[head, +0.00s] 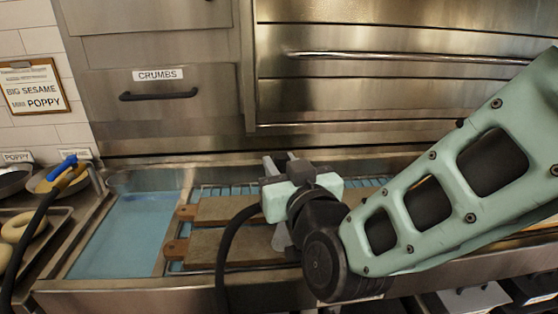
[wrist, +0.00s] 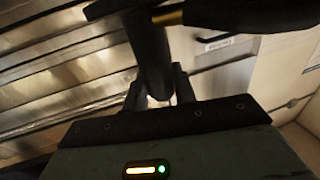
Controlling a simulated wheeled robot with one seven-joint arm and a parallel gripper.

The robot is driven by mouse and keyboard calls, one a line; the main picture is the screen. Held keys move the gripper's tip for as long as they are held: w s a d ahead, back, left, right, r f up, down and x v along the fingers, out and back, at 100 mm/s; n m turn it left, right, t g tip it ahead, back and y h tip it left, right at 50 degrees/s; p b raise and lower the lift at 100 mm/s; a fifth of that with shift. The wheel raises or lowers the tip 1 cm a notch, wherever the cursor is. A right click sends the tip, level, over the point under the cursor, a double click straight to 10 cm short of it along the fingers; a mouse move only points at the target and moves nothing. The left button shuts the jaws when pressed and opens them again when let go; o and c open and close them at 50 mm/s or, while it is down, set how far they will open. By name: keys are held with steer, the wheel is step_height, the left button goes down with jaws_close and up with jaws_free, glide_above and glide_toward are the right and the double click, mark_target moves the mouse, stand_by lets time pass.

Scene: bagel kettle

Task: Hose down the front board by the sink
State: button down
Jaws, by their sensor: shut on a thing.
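The front board (head: 233,248), a brown wooden slab with a handle on its left, lies on the rack over the sink. A similar back board (head: 224,208) lies behind it. My gripper (head: 283,168) is above the boards' right part and hides some of them. In the wrist view my gripper (wrist: 160,92) is shut on a dark, thick-bodied hose sprayer (wrist: 150,50) with a yellowish band at the top. A black hose (head: 230,245) hangs from my gripper across the front board and over the sink's front edge. The nozzle's tip and any water from it cannot be made out.
The sink's left basin (head: 125,235) shows a clear blue surface. At the far left are a tray of bagels (head: 22,228) and a blue-and-yellow tool (head: 62,168) with a black hose. A steel drawer labelled CRUMBS (head: 160,100) stands behind.

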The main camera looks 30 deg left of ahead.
steer(key=w+d+p, duration=0.3)
steer(key=w+d, duration=0.4)
steer(key=d, duration=0.4)
steer(key=w+d+p, duration=0.3)
steer(key=w+d, duration=0.5)
steer(key=d, duration=0.3)
steer(key=s+a, duration=1.1)
steer(key=a, duration=0.6)
steer(key=s+a+b, duration=0.1)
steer(key=s+a, duration=1.1)
steer(key=a, duration=0.5)
steer(key=s+a, duration=1.2)
steer(key=a, duration=0.5)
steer(key=shift+a, duration=0.4)
